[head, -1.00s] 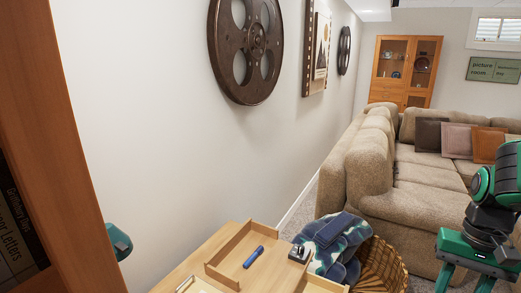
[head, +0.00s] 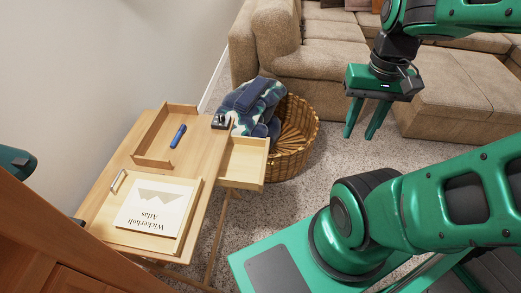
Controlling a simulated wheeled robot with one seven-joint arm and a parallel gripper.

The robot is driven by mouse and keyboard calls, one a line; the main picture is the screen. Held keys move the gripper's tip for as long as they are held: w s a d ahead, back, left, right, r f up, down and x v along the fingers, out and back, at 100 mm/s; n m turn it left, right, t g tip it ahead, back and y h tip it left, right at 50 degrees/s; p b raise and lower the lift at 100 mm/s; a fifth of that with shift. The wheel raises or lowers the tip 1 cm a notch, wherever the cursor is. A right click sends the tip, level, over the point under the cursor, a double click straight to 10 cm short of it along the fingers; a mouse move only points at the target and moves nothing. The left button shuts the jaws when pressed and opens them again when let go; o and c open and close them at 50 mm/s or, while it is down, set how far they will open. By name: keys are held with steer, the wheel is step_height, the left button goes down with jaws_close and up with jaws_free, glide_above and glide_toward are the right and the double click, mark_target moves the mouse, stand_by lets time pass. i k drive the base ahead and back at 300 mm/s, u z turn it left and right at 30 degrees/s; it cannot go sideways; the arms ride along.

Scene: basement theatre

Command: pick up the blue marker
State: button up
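The blue marker (head: 178,136) lies on the wooden desk (head: 205,165), inside the low-walled section (head: 153,134) at its far left part. My gripper (head: 363,133) hangs in the air to the right of the desk, above the carpet and in front of the sofa. Its two green fingers point down and stand apart, with nothing between them. The gripper is well away from the marker.
A book titled Wickerholt Atlas (head: 158,208) lies at the desk's near part. An open drawer (head: 245,160) juts out right. A small dark object (head: 220,121) stands at the desk's corner. A wicker basket (head: 298,138) with blankets (head: 247,105) and a sofa (head: 320,45) stand behind.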

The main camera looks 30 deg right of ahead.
mark_target(183, 127)
steer(key=z, duration=2.55)
steer(key=i, duration=0.7)
steer(key=u, duration=2.95)
